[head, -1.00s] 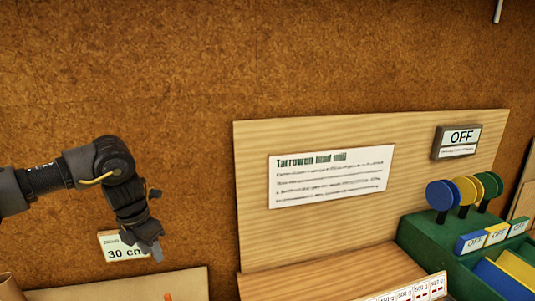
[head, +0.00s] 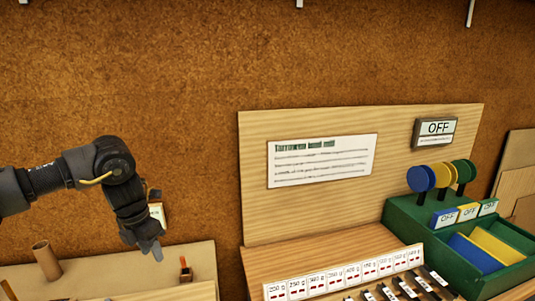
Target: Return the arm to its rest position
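My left arm comes in from the left edge in the head view, bent downward at the wrist. Its dark gripper (head: 150,248) hangs in front of the brown wall, above a pale wooden board. I see nothing held in it, but its fingers are too dark and small to tell whether they are open or shut. My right gripper is not in view.
A wooden panel with a text sheet (head: 321,161) and an OFF sign (head: 435,131) stands at centre right. A green box (head: 402,220) holds blue, yellow and green discs and OFF tags. Labelled cards (head: 345,273) line the bench. A cardboard tube (head: 46,261) stands lower left.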

